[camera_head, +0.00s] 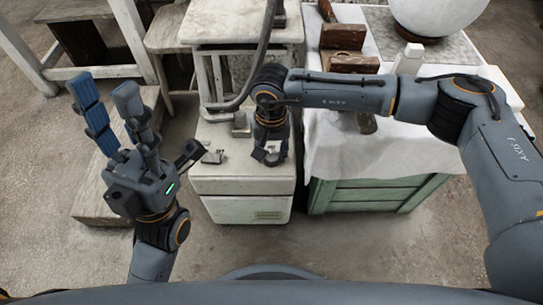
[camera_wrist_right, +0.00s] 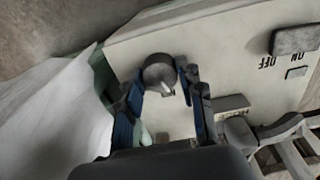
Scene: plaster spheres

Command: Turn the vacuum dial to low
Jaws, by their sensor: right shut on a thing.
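The vacuum (camera_head: 242,187) is a worn off-white box on the floor in the middle of the head view; its top panel (camera_wrist_right: 225,55) fills much of the right wrist view. The dial (camera_wrist_right: 158,70) is a dark round knob with a pale pointer on that panel. My right gripper (camera_wrist_right: 161,86) is shut on the dial, one blue-backed finger on each side. In the head view my right gripper (camera_head: 268,157) is over the vacuum's top and hides the dial. My left gripper (camera_head: 105,90) is open and empty, left of the vacuum, fingers pointing up and apart.
A switch (camera_wrist_right: 296,40) marked ON and OFF sits on the panel. A grey hose (camera_head: 262,60) rises behind the vacuum. A cloth-covered green crate (camera_head: 370,194) stands close on the right, a wooden step (camera_head: 92,200) on the left. The floor in front is clear.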

